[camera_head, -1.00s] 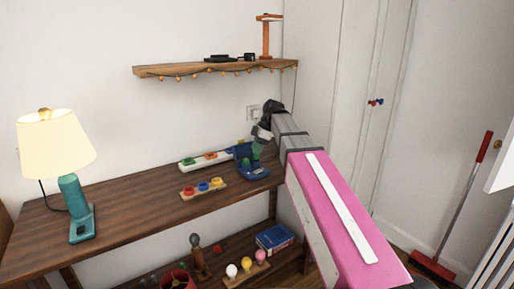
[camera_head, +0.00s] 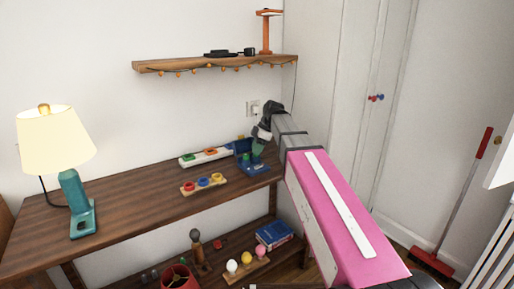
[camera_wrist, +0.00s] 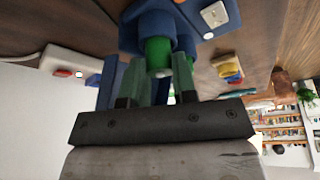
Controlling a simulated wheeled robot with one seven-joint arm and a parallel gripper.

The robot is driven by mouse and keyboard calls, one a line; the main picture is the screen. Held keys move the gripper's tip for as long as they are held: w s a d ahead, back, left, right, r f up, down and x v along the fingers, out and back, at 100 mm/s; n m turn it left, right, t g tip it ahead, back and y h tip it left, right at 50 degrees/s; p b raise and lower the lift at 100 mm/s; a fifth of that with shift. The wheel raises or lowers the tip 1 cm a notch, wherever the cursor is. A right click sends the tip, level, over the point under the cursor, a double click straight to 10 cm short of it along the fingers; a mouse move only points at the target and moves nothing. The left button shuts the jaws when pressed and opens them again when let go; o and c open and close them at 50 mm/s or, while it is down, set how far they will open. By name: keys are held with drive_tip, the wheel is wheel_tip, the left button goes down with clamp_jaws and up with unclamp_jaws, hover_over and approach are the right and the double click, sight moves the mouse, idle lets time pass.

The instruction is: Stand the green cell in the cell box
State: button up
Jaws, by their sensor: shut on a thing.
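The blue cell box (camera_head: 255,168) stands at the right end of the wooden table's top. My gripper (camera_head: 257,153) is right over it, pointing down. In the wrist view, my gripper's fingers (camera_wrist: 160,80) are shut on the green cell (camera_wrist: 158,53), a short green cylinder with a pale end toward me. The cell's far end meets a round opening of the blue cell box (camera_wrist: 185,42), whose rim surrounds it. How deep the cell sits is hidden.
A white strip with coloured buttons (camera_head: 206,156) and a small board with coloured rings (camera_head: 203,186) lie left of the box. A teal lamp (camera_head: 76,195) stands far left. A wall shelf (camera_head: 215,65) hangs above. The table's right edge is close.

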drive_tip(key=shift+f, duration=0.45)
drive_tip(key=o, duration=1)
drive_tip(key=v, duration=1)
drive_tip(key=shift+d+r, duration=0.1)
drive_tip(key=shift+r, duration=0.25)
